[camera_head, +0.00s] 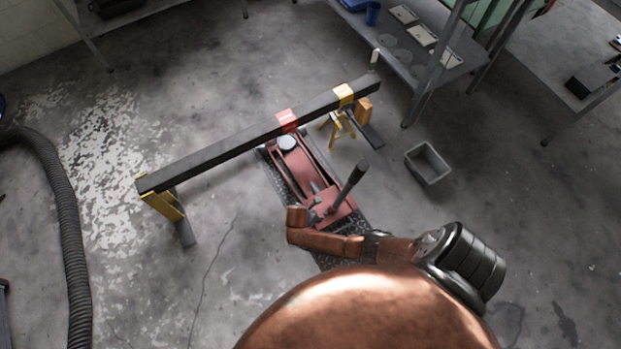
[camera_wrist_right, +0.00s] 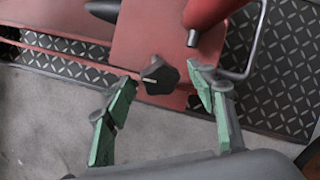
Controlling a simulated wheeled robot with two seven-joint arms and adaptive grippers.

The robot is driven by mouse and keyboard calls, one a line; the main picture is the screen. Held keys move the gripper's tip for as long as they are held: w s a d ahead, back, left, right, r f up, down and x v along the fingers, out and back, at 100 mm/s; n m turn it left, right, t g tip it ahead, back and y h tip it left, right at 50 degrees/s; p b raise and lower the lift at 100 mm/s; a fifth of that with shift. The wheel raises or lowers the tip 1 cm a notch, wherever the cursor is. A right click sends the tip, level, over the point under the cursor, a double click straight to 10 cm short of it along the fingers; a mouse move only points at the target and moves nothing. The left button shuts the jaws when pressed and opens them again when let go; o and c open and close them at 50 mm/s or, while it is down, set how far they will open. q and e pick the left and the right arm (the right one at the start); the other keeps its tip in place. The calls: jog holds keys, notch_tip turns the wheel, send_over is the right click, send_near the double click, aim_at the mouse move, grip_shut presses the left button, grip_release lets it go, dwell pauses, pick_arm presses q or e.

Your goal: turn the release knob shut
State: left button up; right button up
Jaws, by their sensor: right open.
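The release knob (camera_wrist_right: 160,75) is black and faceted, with a pale mark on its face. It sits on the red body (camera_wrist_right: 145,42) of the floor jack in the right wrist view. My right gripper (camera_wrist_right: 163,89) has green-padded fingers and is open. Its fingertips lie to the left and right of the knob in the picture; I see no clear contact. In the head view the jack (camera_head: 295,163) stands under a dark beam (camera_head: 235,142), with its handle (camera_head: 350,182) slanting up. My arm covers the knob and right gripper there. My left gripper is not in view.
A dark tread plate (camera_head: 345,207) lies under the jack. Yellow stands (camera_head: 165,204) are below the beam. A grey bin (camera_head: 427,163) sits to the right, and a thick hose (camera_head: 68,210) runs along the left. A red handle socket (camera_wrist_right: 205,12) is close above the right fingertip.

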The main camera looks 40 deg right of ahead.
jog(key=shift+c, duration=0.4)
jog(key=c, duration=1.1)
jog(key=shift+r+m+t+p, duration=0.1)
jog(key=shift+m+t+p, duration=0.2)
jog(key=shift+m+p, duration=0.65)
jog(key=shift+s+m, duration=0.1)
jog(key=shift+m, duration=0.85)
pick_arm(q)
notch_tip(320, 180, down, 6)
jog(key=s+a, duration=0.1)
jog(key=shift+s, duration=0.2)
pick_arm(e)
jog(key=shift+m+t, duration=0.4)
jog(key=shift+m, duration=0.5)
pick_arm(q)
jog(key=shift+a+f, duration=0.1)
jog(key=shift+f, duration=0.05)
pick_arm(e)
jog(key=o, duration=1.2)
